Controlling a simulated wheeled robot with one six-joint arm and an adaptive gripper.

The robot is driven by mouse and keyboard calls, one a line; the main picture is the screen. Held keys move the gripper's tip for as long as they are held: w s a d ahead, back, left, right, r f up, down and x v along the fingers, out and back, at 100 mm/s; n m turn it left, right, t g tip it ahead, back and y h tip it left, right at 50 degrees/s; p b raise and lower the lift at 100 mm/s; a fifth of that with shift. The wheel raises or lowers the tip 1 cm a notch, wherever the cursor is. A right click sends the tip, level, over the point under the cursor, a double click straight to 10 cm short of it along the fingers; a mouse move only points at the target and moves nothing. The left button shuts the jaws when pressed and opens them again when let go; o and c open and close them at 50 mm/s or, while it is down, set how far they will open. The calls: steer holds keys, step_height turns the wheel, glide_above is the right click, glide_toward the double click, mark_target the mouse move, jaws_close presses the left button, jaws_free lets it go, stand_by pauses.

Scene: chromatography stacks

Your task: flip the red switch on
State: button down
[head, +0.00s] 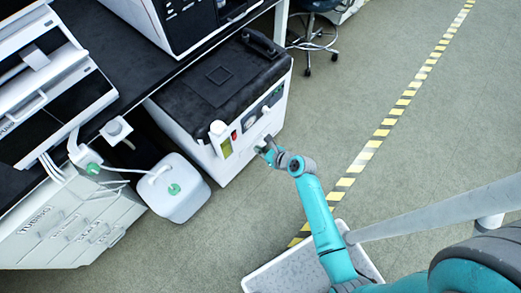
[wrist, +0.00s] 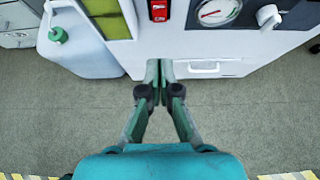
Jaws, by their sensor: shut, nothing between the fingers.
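The red switch (wrist: 159,10) is on the white front panel of a floor-standing machine, at the top middle of the wrist view. In the head view it shows as a small red spot (head: 234,136) beside a yellow-green window. My gripper (wrist: 159,66) is shut and empty, its fingertips together just below the switch in the wrist view. I cannot tell whether the tips touch the panel. In the head view my gripper (head: 262,149) is at the machine's front, to the right of and below the switch. The switch's position is too small to tell.
A round gauge (wrist: 216,10) and a white knob (wrist: 268,16) sit right of the switch. A white handle (wrist: 204,68) is below the gauge. A white jug (head: 173,187) stands left of the machine (head: 205,158). Open floor lies in front.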

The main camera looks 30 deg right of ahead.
steer(key=shift+s+r, duration=0.15)
steer(key=shift+s, duration=0.05)
steer(key=shift+s+d+f, duration=0.1)
steer(key=shift+s+f, duration=0.05)
steer(key=shift+f, duration=0.6)
glide_toward(235, 137)
steer(key=w+a+f, duration=0.1)
steer(key=w+f, duration=0.4)
steer(key=f, duration=0.1)
steer(key=shift+a, duration=0.35)
steer(key=shift+f, duration=0.1)
